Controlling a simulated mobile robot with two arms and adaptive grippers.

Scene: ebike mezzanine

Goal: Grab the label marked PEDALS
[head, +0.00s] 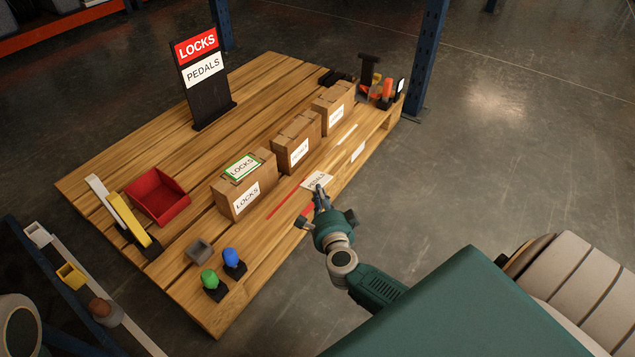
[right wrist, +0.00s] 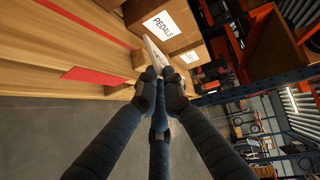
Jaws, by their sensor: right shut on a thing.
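A white label marked PEDALS (head: 316,180) is at the front edge of the wooden table in the head view. My right gripper (head: 320,190) is shut on it. In the right wrist view the label (right wrist: 155,53) shows nearly edge-on, rising from between the closed fingertips (right wrist: 161,76). A cardboard box with a PEDALS label (head: 298,155) stands just behind; its label also shows in the right wrist view (right wrist: 162,25). My left gripper is not in view.
A LOCKS box (head: 232,204) with a green-edged LOCKS card (head: 242,168) on top stands left of the PEDALS box, another box (head: 335,108) right. A black sign (head: 208,103) reads LOCKS and PEDALS. A red bin (head: 158,196), blue and green knobs stand left. Red strips mark the front.

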